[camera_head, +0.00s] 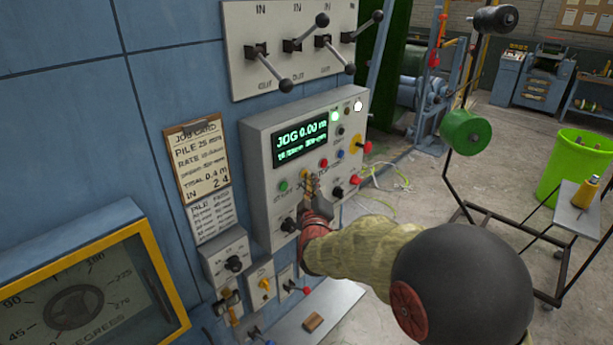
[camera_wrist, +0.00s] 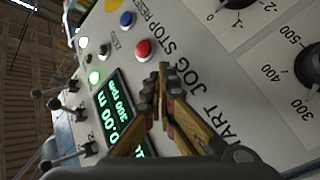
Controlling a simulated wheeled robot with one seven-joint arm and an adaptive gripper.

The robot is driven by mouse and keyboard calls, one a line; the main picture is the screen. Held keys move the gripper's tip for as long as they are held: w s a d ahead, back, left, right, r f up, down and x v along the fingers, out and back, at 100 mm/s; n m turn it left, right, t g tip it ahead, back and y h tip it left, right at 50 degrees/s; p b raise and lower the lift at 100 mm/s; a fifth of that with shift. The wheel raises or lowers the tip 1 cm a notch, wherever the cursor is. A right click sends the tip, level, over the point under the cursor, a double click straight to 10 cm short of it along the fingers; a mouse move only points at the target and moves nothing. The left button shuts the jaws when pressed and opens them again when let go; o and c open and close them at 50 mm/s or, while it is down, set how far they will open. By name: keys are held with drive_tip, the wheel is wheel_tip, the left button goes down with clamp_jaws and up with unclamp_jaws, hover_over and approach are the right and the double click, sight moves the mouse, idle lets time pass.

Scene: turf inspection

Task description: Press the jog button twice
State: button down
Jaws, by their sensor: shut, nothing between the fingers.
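The grey control panel (camera_head: 262,190) is on the blue wall, with a lit display (camera_head: 300,143) reading "JOG 0.00 m". Its button row shows a green button (camera_head: 283,186), a yellow spot (camera_head: 304,174) at the jog place, a red button (camera_head: 323,163) and a blue button (camera_head: 340,153). My gripper (camera_head: 309,183) is shut and empty, its tips at the yellow spot. In the wrist view my gripper (camera_wrist: 164,72) points beside the "JOG" label, between the red button (camera_wrist: 143,50) and "START". The fingers hide the jog button there; I cannot tell whether they touch it.
Levers (camera_head: 290,45) stick out above the panel. A job card (camera_head: 199,160) hangs left. A green bin (camera_head: 570,165) and a spool stand (camera_head: 466,132) are at right.

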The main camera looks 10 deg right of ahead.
idle(0.4)
drive_tip(key=shift+s+d+b, duration=0.35)
drive_tip(key=shift+s+d, duration=0.15)
drive_tip(key=shift+s, duration=0.25)
drive_tip(key=s+d, duration=0.1)
drive_tip(key=s, duration=0.1)
drive_tip(key=s+d+b, duration=0.1)
drive_tip(key=s+d, duration=0.1)
idle(0.4)
idle(0.5)
